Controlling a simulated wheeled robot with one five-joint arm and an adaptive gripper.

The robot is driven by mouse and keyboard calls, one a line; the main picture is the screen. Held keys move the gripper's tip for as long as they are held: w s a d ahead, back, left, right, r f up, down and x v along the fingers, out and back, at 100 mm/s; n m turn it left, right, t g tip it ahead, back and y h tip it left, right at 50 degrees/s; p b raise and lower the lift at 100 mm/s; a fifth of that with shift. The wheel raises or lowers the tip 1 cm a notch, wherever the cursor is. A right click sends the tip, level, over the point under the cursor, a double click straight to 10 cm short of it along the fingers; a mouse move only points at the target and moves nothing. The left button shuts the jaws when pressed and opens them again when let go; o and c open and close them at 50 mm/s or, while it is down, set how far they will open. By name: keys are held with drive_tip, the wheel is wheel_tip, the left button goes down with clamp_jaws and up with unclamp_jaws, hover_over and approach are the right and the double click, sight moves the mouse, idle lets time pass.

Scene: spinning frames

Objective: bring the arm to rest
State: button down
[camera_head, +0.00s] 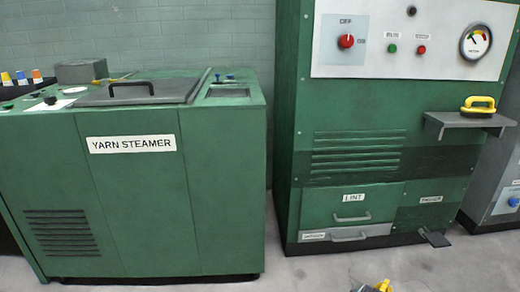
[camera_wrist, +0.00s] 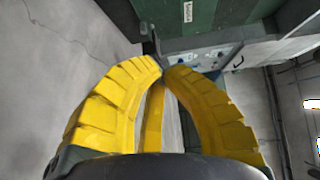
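My gripper (camera_wrist: 163,68) fills the lower middle of the wrist view. Its two ribbed yellow fingers curve inward and their tips come together, with nothing visible pinched between the tips. A narrow yellow strip (camera_wrist: 153,118) shows in the gap behind the fingers; I cannot tell what it is. In the head view only a small yellow and grey part of my gripper (camera_head: 380,286) shows at the bottom edge, low over the floor and in front of the green machine.
A green yarn steamer (camera_head: 145,195) with a dark handled lid stands at left. A tall green control machine (camera_head: 360,115) with a red knob, gauge and lint drawer stands at centre right. A small shelf (camera_head: 455,121) juts out, bearing a yellow-handled object (camera_head: 480,105). Grey floor (camera_head: 310,275) lies in front.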

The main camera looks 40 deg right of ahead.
drive_tip(key=w+a+r+n+t+y+p, duration=0.2)
drive_tip(key=w+r+n+p, duration=0.25)
drive_tip(key=w+r, duration=0.75)
drive_tip(key=w+a+r+n+t+y+p, duration=0.1)
drive_tip(key=w+r+n+y+p, duration=0.2)
drive_tip(key=w+r+p, duration=0.8)
drive_tip(key=w+a+r+n+t+y+p, duration=0.1)
drive_tip(key=w+a+r+n+y+p, duration=0.25)
drive_tip(key=a+r, duration=0.85)
drive_tip(key=w+a+r+n+y+p, duration=0.15)
drive_tip(key=w+a+r+n, duration=0.55)
drive_tip(key=r, duration=0.8)
drive_tip(key=s+a+r+n+g+y+p, duration=0.1)
drive_tip(key=s+a+r+n+y+p, duration=0.25)
drive_tip(key=a+r, duration=0.8)
drive_tip(key=s+a+r+n+y+p, duration=0.1)
drive_tip(key=s+a+r+n+p, duration=0.2)
drive_tip(key=s+a+r+p, duration=0.75)
drive_tip(key=s+a+r+n+g+y+p, duration=0.1)
drive_tip(key=s+a+r+n+p, duration=0.2)
drive_tip(key=s+a, duration=0.5)
drive_tip(key=s+a+r+n+g+y+p, duration=0.1)
drive_tip(key=s+a+r+n+g+p, duration=0.1)
drive_tip(key=s+a+r+n, duration=0.3)
drive_tip(key=s+a+p, duration=0.1)
drive_tip(key=s+a, duration=0.2)
drive_tip(key=a, duration=0.1)
drive_tip(key=shift+s+a+g, duration=0.3)
drive_tip(key=shift+s+a, duration=0.05)
drive_tip(key=shift+y, duration=0.25)
